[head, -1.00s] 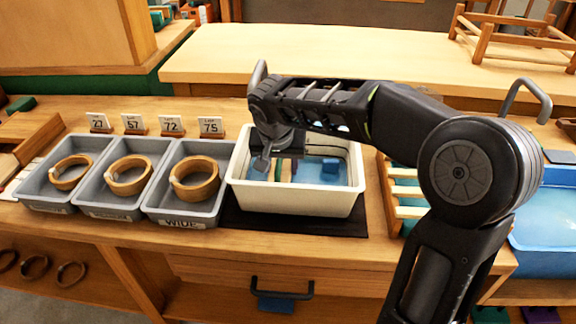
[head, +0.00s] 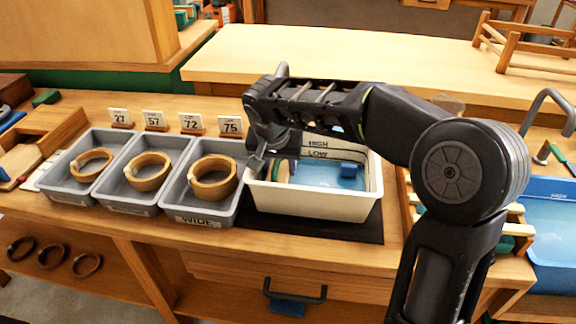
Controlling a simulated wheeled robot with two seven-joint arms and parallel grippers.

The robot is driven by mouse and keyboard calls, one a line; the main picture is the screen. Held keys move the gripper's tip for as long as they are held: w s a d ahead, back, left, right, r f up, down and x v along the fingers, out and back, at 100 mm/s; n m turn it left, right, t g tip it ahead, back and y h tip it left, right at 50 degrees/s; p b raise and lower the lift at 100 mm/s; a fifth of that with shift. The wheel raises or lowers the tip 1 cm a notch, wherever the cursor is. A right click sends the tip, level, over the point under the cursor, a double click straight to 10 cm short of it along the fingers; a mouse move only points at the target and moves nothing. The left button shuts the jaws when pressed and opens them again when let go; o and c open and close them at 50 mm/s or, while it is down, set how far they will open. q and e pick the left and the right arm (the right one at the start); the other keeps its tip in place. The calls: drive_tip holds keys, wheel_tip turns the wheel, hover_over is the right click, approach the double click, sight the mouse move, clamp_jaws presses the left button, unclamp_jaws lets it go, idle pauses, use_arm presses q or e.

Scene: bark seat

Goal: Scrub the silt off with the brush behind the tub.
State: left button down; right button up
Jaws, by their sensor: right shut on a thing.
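The white tub (head: 315,203) holds blue water and a blue block (head: 348,170); HIGH and LOW marks show on its inner back wall. My right gripper (head: 275,166) is low over the tub's left side. It is shut on a narrow tan-and-green piece (head: 283,173), seen edge-on and partly hidden by the fingers. I cannot tell whether this is the brush. My right arm hides part of the area behind the tub, and I cannot make out a brush there. I cannot make out any silt. My left gripper is out of view.
Three grey trays (head: 190,216) with wooden rings stand left of the tub, with number cards (head: 190,123) behind. A blue basin (head: 555,225) and a slatted rack (head: 513,230) are at the right. A small green-and-tan item (head: 545,152) lies behind the basin.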

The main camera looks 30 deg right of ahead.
drive_tip(key=shift+w+a+r, duration=0.1)
drive_tip(key=shift+a, duration=0.1)
idle(0.4)
drive_tip(key=shift+d, duration=0.1)
drive_tip(key=shift+s+d+b, duration=0.3)
drive_tip(key=shift+d+b, duration=0.15)
drive_tip(key=shift+s+d, duration=0.7)
drive_tip(key=shift+d, duration=0.2)
drive_tip(key=shift+s+d, duration=0.1)
drive_tip(key=shift+s+d+f+b, duration=0.15)
drive_tip(key=shift+s+d+b, duration=0.2)
drive_tip(key=shift+s+d, duration=0.3)
drive_tip(key=shift+s+d+f+b, duration=0.1)
drive_tip(key=shift+s+d+b, duration=0.3)
drive_tip(key=shift+d, duration=0.3)
drive_tip(key=shift+s, duration=0.1)
